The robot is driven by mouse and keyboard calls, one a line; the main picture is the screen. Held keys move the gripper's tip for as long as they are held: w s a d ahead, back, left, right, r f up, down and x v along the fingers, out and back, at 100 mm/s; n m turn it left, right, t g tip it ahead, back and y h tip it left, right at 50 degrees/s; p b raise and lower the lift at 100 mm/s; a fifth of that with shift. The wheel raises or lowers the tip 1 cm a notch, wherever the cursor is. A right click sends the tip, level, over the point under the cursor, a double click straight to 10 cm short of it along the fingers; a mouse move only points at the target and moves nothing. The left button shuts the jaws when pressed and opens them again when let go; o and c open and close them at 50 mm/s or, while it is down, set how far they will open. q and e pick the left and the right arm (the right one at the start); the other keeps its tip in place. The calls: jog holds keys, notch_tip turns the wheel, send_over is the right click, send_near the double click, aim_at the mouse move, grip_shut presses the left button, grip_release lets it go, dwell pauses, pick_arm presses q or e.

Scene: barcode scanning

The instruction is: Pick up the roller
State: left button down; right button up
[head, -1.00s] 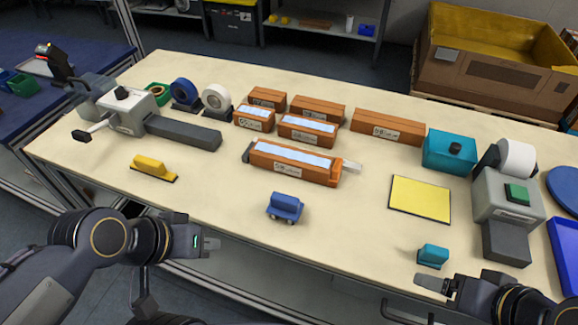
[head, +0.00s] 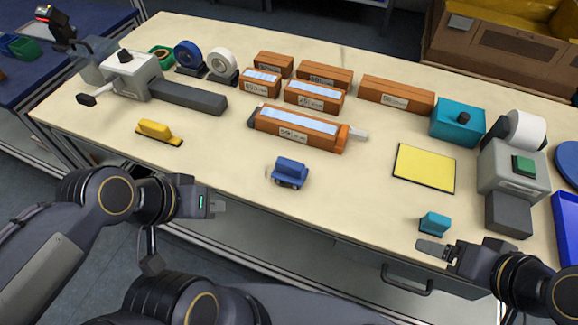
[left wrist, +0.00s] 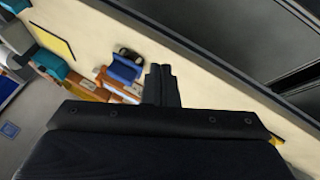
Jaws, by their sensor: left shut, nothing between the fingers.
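A small blue wheeled piece (head: 289,171), which looks like the roller, stands on the table near its front edge, in the middle of the head view. It also shows in the left wrist view (left wrist: 124,68), to the left of the fingertips. My left gripper (head: 219,205) is shut and empty, left of the blue piece and apart from it, off the table's front edge. Its closed fingers show in the left wrist view (left wrist: 161,70). My right gripper (head: 434,249) is at the front right, its fingers looking closed, just below a small teal block (head: 434,222).
Orange-brown boxes (head: 398,94) stand behind the blue piece. A yellow mat (head: 424,168) lies to its right, and a yellow-handled tool (head: 155,130) to its left. A grey device (head: 512,170) with a white roll is at right. The table (head: 225,150) is clear around the blue piece.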

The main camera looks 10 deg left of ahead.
aim_at(290, 163)
dwell(0.4)
